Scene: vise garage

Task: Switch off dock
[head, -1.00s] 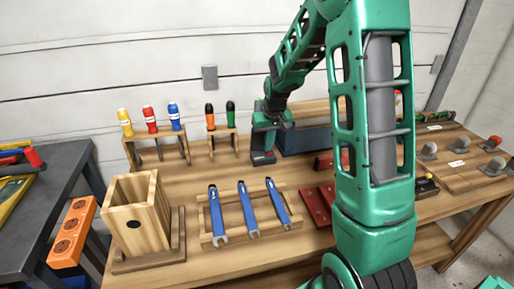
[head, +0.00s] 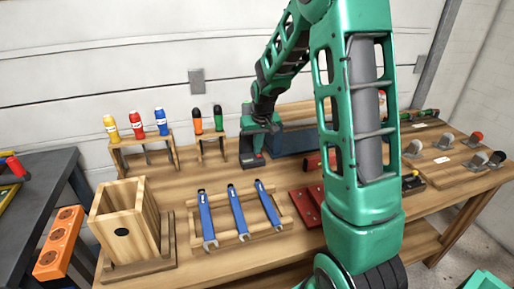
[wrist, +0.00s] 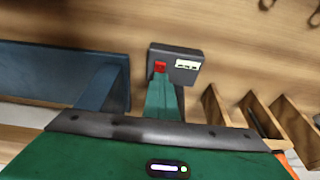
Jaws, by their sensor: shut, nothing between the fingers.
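A small dark grey box, which looks like the dock (wrist: 186,70), sits on the bench between the blue box and the screwdriver racks. In the wrist view its top shows a red switch (wrist: 159,67) and a pale panel with dark marks. The dock also shows small in the head view (head: 252,161). My gripper (wrist: 164,84) is shut and empty, with its green fingers reaching to the dock's edge. It also shows in the head view (head: 250,148), just above the dock. I cannot tell whether they touch, or the switch's position.
The dark blue box (head: 290,142) stands close beside the dock. Screwdriver racks (head: 174,150) stand to the left. Several blue wrenches (head: 237,212) lie on a wooden rack in front, near an open wooden box (head: 122,222). An orange socket strip (head: 59,242) is at far left.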

